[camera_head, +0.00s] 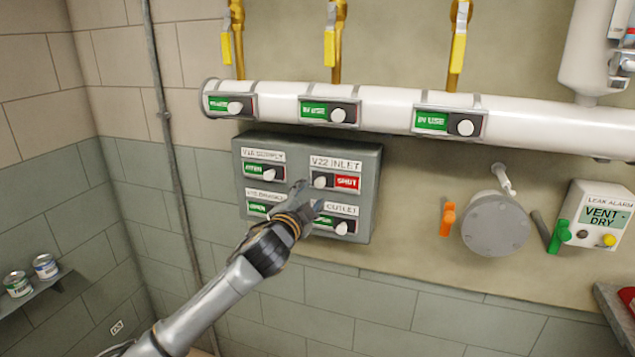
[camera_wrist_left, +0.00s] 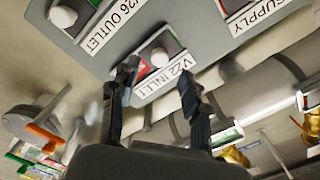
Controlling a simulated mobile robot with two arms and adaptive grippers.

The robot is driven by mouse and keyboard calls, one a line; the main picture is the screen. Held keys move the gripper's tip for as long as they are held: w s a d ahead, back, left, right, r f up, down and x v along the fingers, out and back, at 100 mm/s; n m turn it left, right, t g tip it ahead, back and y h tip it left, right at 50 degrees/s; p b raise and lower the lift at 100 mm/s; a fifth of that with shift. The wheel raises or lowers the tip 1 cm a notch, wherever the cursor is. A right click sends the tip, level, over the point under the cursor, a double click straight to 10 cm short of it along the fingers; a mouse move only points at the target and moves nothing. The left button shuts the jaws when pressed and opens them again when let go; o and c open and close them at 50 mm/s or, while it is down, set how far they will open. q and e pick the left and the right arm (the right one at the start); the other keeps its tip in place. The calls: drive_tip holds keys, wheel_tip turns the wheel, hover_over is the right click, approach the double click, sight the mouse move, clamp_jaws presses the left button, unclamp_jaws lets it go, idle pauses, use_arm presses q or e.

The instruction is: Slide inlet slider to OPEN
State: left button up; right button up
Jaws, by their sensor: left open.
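The grey control panel (camera_head: 372,165) is on the wall with several sliders. Its V22 INLET slider (camera_head: 320,182) has a pale round knob at the left end of its slot, with a red SHUT label (camera_head: 346,182) showing to the right. My left gripper (camera_head: 308,196) is open in front of the panel, just below the inlet knob, partly covering the lower sliders. In the left wrist view, the inlet knob (camera_wrist_left: 158,56) appears between and just beyond the two fingertips of the left gripper (camera_wrist_left: 157,76). I cannot tell whether they touch it. My right gripper is not in view.
Above the panel runs a white pipe (camera_head: 390,108) with several green IN USE sliders. To the right are an orange handle (camera_head: 447,219), a round grey cover (camera_head: 495,224) and a leak alarm box (camera_head: 597,214). A shelf with cans (camera_head: 46,266) is at lower left.

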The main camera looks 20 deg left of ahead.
sight(318, 185)
use_arm(q)
drive_tip(key=shift+w+p, duration=0.45)
drive_tip(key=shift+w, duration=2.15)
